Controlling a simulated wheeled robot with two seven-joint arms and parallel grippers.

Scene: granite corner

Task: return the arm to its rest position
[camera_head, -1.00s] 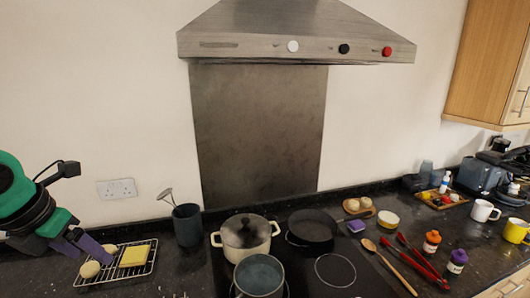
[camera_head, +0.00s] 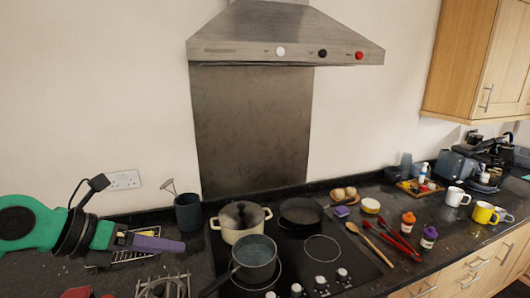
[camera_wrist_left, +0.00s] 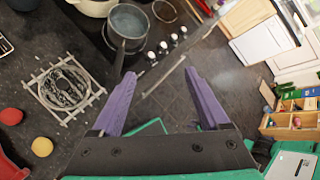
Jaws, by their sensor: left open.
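My left arm comes in from the left in the head view. Its left gripper (camera_head: 158,242) has purple fingers and is held above the left end of the counter, in front of the wire rack (camera_head: 128,256). The arm and gripper hide much of the rack. In the left wrist view the two purple fingers of the gripper (camera_wrist_left: 158,98) are spread apart with nothing between them. Beyond them show the counter's front edge and the floor. My right gripper shows in neither view.
A saucepan (camera_head: 254,258), a lidded pot (camera_head: 240,220) and a frying pan (camera_head: 301,212) stand on the hob. A square trivet (camera_wrist_left: 65,88) lies left of the saucepan. A utensil pot (camera_head: 188,212) stands behind. Red and yellow round items (camera_wrist_left: 12,117) (camera_wrist_left: 42,147) lie near the trivet.

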